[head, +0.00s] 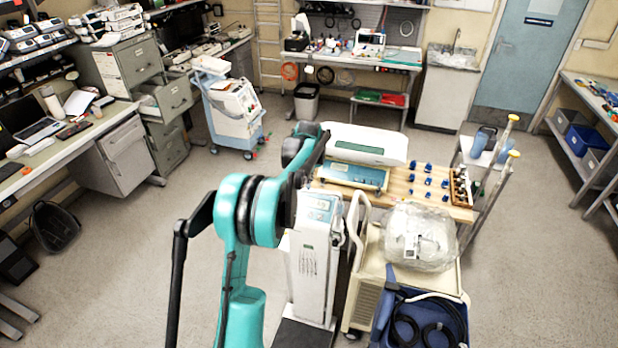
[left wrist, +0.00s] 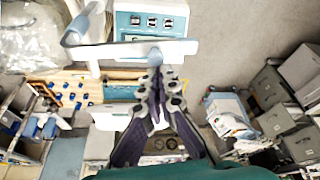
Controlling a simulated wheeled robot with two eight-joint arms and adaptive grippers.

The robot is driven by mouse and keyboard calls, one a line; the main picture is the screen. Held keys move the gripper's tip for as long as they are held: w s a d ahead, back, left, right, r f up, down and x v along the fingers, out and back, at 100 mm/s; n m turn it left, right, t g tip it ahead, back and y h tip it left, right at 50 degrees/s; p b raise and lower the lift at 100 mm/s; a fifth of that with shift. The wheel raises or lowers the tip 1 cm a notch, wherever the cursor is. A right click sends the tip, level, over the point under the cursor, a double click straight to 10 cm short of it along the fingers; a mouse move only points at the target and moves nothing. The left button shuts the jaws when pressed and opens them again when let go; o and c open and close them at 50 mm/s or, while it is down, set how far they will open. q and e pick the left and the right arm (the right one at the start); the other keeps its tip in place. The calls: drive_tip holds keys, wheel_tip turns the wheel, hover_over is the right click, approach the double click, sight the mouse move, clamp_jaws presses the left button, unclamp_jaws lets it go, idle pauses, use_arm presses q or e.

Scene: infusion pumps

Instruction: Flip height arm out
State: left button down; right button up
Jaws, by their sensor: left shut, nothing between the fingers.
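A tall white device (head: 311,262) with a pale blue top panel stands in the middle of the head view, right of my teal left arm. Its top end, with a teal panel and dark buttons (left wrist: 151,22), shows at the top of the left wrist view. A pale bar (left wrist: 115,51) with a rounded blue-grey end crosses in front of that panel. My left gripper (left wrist: 157,75) is shut and empty, its dark fingertips close to the bar. I cannot tell whether they touch. In the head view my arm largely hides this gripper. My right gripper is not in view.
A wooden bench (head: 400,186) with blue parts stands behind the device. A cream cart (head: 430,278) with a clear-wrapped item (head: 418,238) and a blue bin (head: 382,320) stands close on its right. The floor to the left is open.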

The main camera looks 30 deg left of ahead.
sight(309, 190)
use_arm(q)
drive_tip(key=shift+s+d+f+n, duration=0.1)
drive_tip(key=shift+s+d+n, duration=0.1)
drive_tip(key=shift+s+n, duration=0.2)
drive_tip(key=s+d+n+g+y+b, duration=0.1)
drive_tip(key=s+d+n+g+b, duration=0.2)
drive_tip(key=d+n, duration=0.7)
drive_tip(key=shift+s+d+n+y+b, duration=0.45)
drive_tip(key=shift+s+b, duration=0.6)
drive_tip(key=shift+s, duration=1.35)
drive_tip(key=shift+d, duration=0.1)
wheel_tip(309, 190, up, 11)
drive_tip(key=shift+a+f+p, duration=0.2)
drive_tip(key=shift+a+p, duration=0.05)
drive_tip(key=shift+p, duration=0.05)
